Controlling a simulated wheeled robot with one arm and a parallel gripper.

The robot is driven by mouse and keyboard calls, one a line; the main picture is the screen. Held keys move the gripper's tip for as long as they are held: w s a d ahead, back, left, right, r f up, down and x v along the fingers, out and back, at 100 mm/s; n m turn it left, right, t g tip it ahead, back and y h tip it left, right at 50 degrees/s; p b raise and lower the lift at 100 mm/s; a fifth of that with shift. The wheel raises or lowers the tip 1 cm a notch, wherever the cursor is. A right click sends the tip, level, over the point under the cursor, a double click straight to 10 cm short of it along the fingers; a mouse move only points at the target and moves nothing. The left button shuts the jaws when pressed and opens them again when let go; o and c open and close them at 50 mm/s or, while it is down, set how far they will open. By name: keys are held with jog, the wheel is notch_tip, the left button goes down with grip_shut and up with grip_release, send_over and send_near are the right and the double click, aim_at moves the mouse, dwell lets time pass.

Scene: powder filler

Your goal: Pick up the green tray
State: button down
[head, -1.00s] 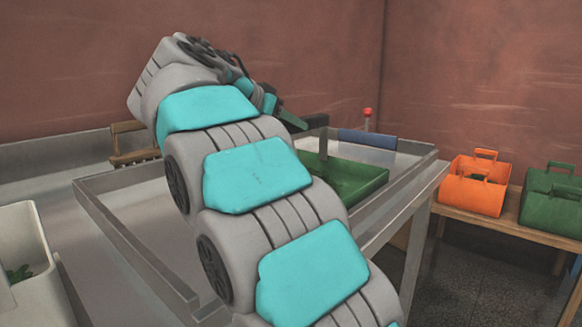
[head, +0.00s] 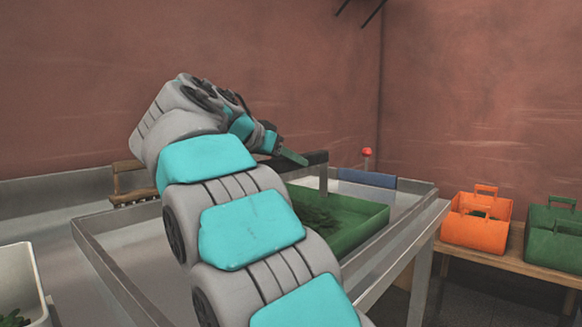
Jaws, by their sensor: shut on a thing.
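The green tray (head: 372,222) sits in the shallow metal-framed table, right of my arm, with dark green leafy bits inside. A dark handle bar (head: 318,157) on a grey upright stands over its back left. My gripper (head: 298,158) is at this handle, its green finger pointing right and down. It appears shut on the tray's handle, though the contact is small and partly hidden. My arm covers the tray's left and front parts. I cannot see clear space under the tray.
The metal table rim (head: 412,232) runs close along the tray's right side. A red knob (head: 367,152) and a blue bar (head: 367,178) are behind the tray. An orange carrier (head: 477,232) and a green carrier (head: 551,240) stand on a wooden bench at right. A pale bin (head: 20,275) is at lower left.

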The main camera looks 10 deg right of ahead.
jog(key=shift+r, duration=1.2)
jog(key=s+a+r+b, duration=0.15)
jog(key=s+b, duration=0.25)
jog(key=s, duration=1)
notch_tip(320, 180, up, 7)
jog(key=s+p, duration=0.2)
jog(key=p, duration=0.2)
jog(key=shift+a, duration=0.3)
